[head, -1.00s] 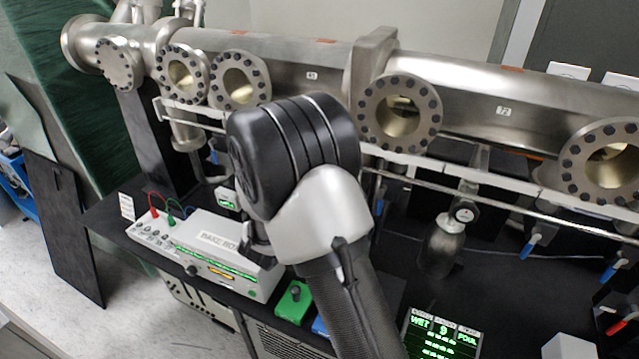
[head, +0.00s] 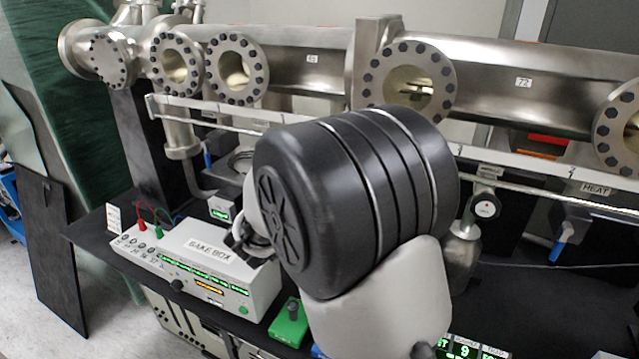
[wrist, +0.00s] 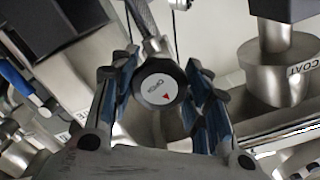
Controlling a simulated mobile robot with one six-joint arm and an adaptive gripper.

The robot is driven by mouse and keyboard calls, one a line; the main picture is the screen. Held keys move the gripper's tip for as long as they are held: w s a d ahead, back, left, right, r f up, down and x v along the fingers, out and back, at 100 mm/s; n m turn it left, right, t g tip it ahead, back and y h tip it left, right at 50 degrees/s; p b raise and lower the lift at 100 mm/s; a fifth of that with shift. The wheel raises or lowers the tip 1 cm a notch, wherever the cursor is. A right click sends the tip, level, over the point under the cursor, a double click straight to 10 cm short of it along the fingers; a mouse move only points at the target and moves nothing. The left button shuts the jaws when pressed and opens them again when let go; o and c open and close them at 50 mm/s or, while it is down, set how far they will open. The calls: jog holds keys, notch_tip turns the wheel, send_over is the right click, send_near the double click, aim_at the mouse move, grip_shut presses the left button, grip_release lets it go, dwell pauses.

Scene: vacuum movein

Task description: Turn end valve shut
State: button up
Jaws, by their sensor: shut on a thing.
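The valve knob (wrist: 162,82) is dark and many-sided, with a white round face bearing small lettering and a red triangle at its lower right. It sits in the middle of the wrist view. My gripper (wrist: 161,93) has its blue-padded fingers on both sides of the knob and is shut on it. In the head view my arm covers the knob and most of my gripper, so the contact is hidden there. I cannot read the lettering on the face with certainty.
A long steel chamber (head: 480,80) with bolted round ports runs across the back, with a rail (head: 220,121) below it. The white bake box (head: 200,262) and a green block (head: 289,322) are on the black bench. Another gauge or valve (head: 487,208) stands right of my arm.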

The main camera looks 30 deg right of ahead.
jog(key=shift+m+b, duration=1.9)
jog(key=o, duration=1.1)
jog(key=v, duration=1.2)
